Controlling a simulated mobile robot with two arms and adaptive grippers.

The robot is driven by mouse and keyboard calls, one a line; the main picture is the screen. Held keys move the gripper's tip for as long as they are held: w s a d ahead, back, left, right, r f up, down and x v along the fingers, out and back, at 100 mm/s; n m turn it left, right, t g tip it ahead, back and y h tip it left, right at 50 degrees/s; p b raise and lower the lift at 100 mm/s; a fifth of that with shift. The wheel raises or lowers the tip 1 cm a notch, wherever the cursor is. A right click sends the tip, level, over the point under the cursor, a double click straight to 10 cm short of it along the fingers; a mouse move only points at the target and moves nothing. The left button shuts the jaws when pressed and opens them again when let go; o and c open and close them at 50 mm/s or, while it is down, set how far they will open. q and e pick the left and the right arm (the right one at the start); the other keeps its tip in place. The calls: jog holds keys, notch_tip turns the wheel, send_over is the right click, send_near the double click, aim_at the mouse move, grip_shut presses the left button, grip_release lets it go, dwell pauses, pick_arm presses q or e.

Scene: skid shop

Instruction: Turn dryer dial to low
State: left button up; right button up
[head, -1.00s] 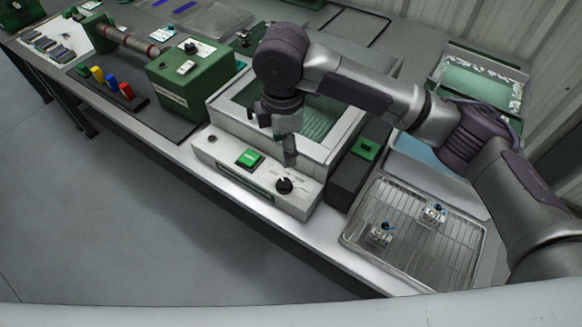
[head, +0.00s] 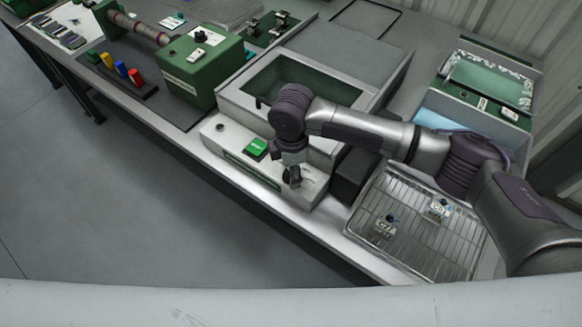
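The dryer (head: 238,97) is a pale box with a dark-green window on top and a front control ledge (head: 230,155). The ledge carries a green button (head: 256,148) and, toward its right end, the black dial. My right gripper (head: 292,181) points down right over the dial's place and hides most or all of it. I cannot tell whether the fingers touch the dial, how wide they are, or where the dial points. My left gripper is not in view.
A wire rack (head: 420,225) with small tagged parts lies right of the dryer. A green machine (head: 201,65) stands to the left, beside several coloured pegs (head: 120,68). A green-lined tray (head: 488,82) is at the back right. Open floor lies in front of the bench.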

jog(key=shift+c, duration=1)
grip_shut()
jog(key=shift+r+m+p, duration=0.2)
jog(key=shift+m+p, duration=0.2)
jog(key=shift+p, duration=0.4)
jog(key=m+p, duration=0.3)
jog(key=p, duration=0.2)
jog(key=shift+r+m, duration=0.1)
jog(key=shift+m, duration=0.2)
jog(key=m+p, duration=0.2)
jog(key=shift+p, duration=0.3)
pick_arm(q)
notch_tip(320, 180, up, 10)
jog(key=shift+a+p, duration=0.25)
jog(key=shift+p, duration=0.2)
pick_arm(e)
jog(key=shift+f+m, duration=0.2)
jog(key=shift+m, duration=0.6)
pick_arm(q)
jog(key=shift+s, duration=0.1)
pick_arm(e)
jog(key=shift+a, duration=0.1)
